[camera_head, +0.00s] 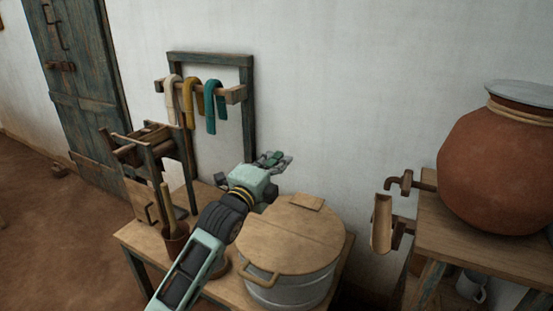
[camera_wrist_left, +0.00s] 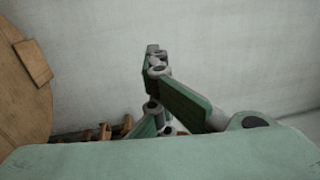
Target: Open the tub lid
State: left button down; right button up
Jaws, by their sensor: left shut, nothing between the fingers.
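The tub (camera_head: 285,288) is a grey metal vessel on the wooden table. Its round wooden lid (camera_head: 300,237) lies flat on top and covers it. My left gripper (camera_head: 275,159) is shut and empty, above and behind the tub's far left side. In the left wrist view its fingers (camera_wrist_left: 154,62) are against the wall, with part of the lid (camera_wrist_left: 22,100) at the left edge. My right gripper is in neither view.
The table (camera_head: 133,238) also bears a pot (camera_head: 176,246) holding a stick and a wooden frame device (camera_head: 150,150). Coloured cloths (camera_head: 210,100) hang on a rack behind. A large clay pot (camera_head: 495,170) stands on a stand at right. The white wall (camera_head: 330,80) is close behind.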

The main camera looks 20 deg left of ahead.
pick_arm(q)
jog(key=c, duration=2.5)
grip_release()
jog(key=o, duration=0.5)
jog(key=s+a+f, duration=0.1)
jog(key=s, duration=1.1)
jog(key=shift+f, duration=0.25)
